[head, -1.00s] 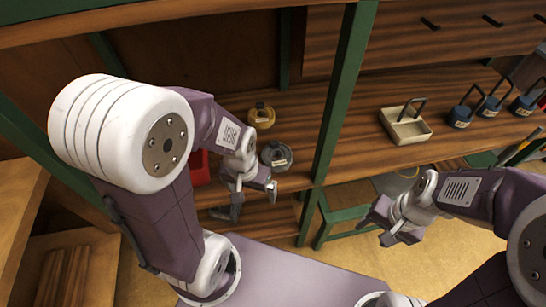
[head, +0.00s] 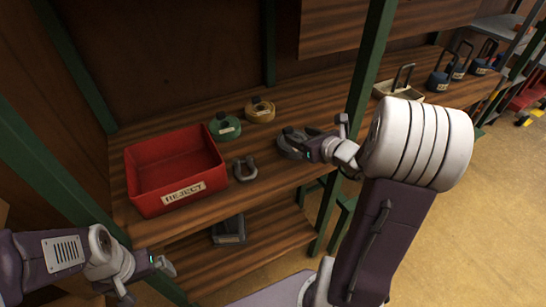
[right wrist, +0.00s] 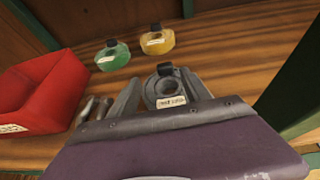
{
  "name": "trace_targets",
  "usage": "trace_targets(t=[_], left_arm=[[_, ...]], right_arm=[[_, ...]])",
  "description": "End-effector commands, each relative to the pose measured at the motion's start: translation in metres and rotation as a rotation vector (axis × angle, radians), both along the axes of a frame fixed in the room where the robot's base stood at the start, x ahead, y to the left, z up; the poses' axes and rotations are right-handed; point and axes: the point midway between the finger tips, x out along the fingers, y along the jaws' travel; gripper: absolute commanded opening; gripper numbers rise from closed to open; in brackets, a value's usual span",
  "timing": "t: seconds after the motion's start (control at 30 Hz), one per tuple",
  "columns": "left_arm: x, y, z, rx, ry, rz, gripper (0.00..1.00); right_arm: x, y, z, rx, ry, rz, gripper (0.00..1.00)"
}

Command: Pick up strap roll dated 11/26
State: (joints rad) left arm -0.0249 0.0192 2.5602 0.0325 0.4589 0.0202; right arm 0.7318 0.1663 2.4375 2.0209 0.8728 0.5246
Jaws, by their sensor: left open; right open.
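Three strap rolls lie on the wooden shelf: a green roll (head: 224,128), a yellow roll (head: 260,112) and a dark grey roll (head: 289,149). The right wrist view also shows the green (right wrist: 112,56), yellow (right wrist: 158,42) and grey (right wrist: 163,87) rolls. Each has a pale label too small or blurred to read in full. My right gripper (head: 314,138) is open at the grey roll; in the right wrist view its fingers stand on either side of that roll. I cannot tell whether they touch it. My left gripper (head: 146,281) is open and empty at lower left, away from the rolls.
A red bin (head: 175,172) marked REJECT stands left of the rolls. A grey shackle (head: 245,170) lies between bin and grey roll. A green post (head: 362,100) rises right of my right gripper. A cream tray (head: 398,88) and several blue padlock-like items (head: 440,80) stand farther right.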

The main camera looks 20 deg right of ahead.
Motion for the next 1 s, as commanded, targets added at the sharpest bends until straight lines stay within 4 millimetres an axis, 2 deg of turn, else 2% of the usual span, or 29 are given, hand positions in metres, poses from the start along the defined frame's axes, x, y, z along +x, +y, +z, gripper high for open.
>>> trace_targets(t=[0.17,0.4,0.57,0.8,1.0], left_arm=[[0.000,0.000,-0.003,0.000,-0.001,0.000,1.00],[0.000,0.000,-0.010,0.000,-0.001,0.000,1.00],[0.000,0.000,-0.010,0.000,-0.001,0.000,1.00],[0.000,0.000,-0.016,0.000,0.000,0.000,1.00],[0.000,0.000,-0.016,0.000,0.000,0.000,1.00]], right_arm=[[0.000,-0.006,-0.004,-0.001,0.001,-0.015,0.56],[0.031,-0.002,-0.017,-0.002,0.001,-0.011,0.56],[0.036,-0.002,-0.019,-0.002,0.001,-0.012,0.56],[0.074,0.002,-0.034,-0.001,0.002,-0.010,0.56],[0.082,0.002,-0.036,-0.002,0.002,-0.013,0.56]])
